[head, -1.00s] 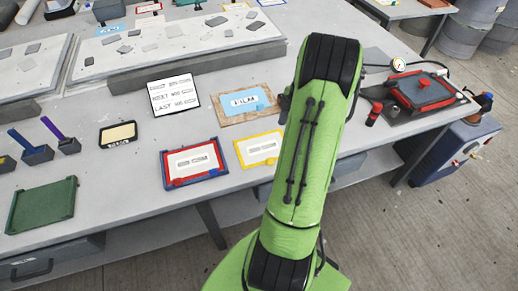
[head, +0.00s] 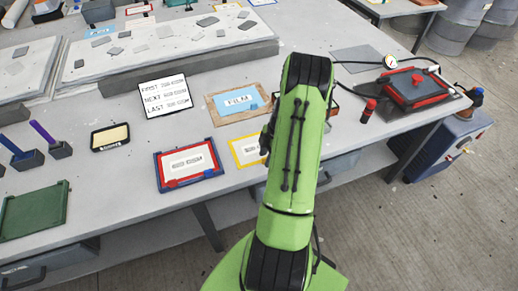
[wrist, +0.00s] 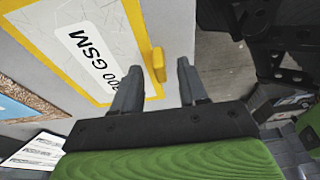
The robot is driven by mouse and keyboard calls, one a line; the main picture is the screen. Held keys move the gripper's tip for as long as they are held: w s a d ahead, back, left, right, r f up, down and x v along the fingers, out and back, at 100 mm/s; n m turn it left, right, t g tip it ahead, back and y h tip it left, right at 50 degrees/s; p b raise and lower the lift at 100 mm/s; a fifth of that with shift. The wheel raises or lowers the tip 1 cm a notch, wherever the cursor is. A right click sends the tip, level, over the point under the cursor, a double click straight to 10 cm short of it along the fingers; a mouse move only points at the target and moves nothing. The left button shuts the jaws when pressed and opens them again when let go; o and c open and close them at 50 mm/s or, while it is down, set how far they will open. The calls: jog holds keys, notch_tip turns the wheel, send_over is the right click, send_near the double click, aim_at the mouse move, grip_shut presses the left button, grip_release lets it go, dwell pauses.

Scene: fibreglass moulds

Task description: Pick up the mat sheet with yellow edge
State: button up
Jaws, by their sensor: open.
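The mat sheet with yellow edge (head: 246,151) lies flat on the grey table, partly covered by my arm in the head view. In the wrist view the sheet (wrist: 117,31) is white with a yellow border, a printed "GSM" label and a raised yellow tab (wrist: 157,64) at its edge. My gripper (wrist: 158,72) is open and empty, its two fingers on either side of the tab's line. I cannot tell whether they touch the sheet or table. In the head view my arm hides most of the gripper.
A mat sheet with red and blue edging (head: 188,163) lies just left. A blue "FILM" sheet on a wooden board (head: 215,112) and a text card (head: 165,96) lie behind. A red-clamped box (head: 420,88) stands at right. The table's front edge is close.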

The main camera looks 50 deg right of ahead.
grip_shut()
notch_tip(320, 180, up, 10)
jog(key=shift+p, duration=0.35)
